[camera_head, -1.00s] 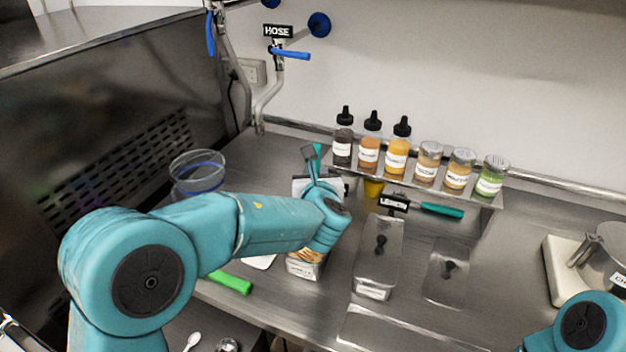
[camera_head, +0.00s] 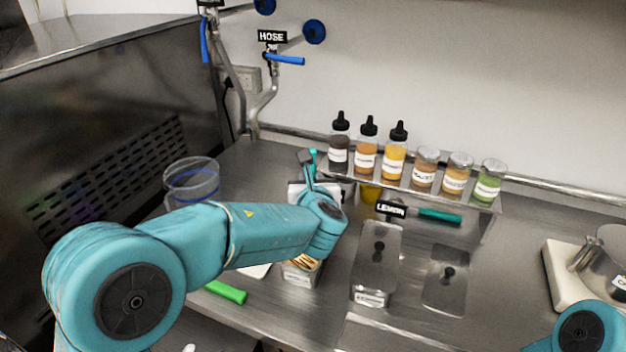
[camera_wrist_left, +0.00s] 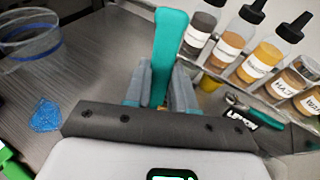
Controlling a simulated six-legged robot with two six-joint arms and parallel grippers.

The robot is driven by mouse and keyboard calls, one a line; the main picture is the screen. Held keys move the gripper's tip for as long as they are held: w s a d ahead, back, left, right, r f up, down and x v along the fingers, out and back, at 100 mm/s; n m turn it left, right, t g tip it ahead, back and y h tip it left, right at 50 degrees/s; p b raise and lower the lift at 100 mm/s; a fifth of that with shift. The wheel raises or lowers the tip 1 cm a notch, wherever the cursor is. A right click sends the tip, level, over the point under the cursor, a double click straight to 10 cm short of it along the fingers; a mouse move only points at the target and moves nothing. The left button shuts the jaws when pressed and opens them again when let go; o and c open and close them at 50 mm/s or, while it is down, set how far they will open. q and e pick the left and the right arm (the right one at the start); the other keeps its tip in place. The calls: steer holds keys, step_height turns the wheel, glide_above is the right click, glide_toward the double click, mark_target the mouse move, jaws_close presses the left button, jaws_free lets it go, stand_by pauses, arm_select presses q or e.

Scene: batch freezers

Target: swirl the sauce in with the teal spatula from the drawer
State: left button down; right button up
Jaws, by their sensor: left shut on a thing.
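The teal spatula (camera_wrist_left: 168,50) stands up between the fingers of my left gripper (camera_wrist_left: 158,95) in the left wrist view, and the gripper is shut on it. In the head view a small teal piece of the spatula (camera_head: 314,158) shows beside a grey finger, above my wrist. A metal pan (camera_head: 302,276) with tan contents stands just below my left wrist, partly hidden by it. I cannot make out any sauce in it. Sauce bottles (camera_head: 366,148) with black tips stand on the rack at the back. My right gripper is out of view; only part of that arm shows at lower right.
Several labelled jars (camera_head: 457,176) stand beside the bottles. A LEMON sign (camera_head: 391,208) and a teal handle (camera_head: 440,216) are below the rack. Lidded metal pans (camera_head: 378,262) are to the right. A clear tub (camera_head: 191,177) and a green handle (camera_head: 226,291) are to the left.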

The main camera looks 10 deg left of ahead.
arm_select(q)
steer(key=shift+s+r, duration=0.25)
step_height(320, 180, up, 8)
steer(key=p, duration=0.6)
steer(key=shift+s, duration=0.1)
stand_by(0.8)
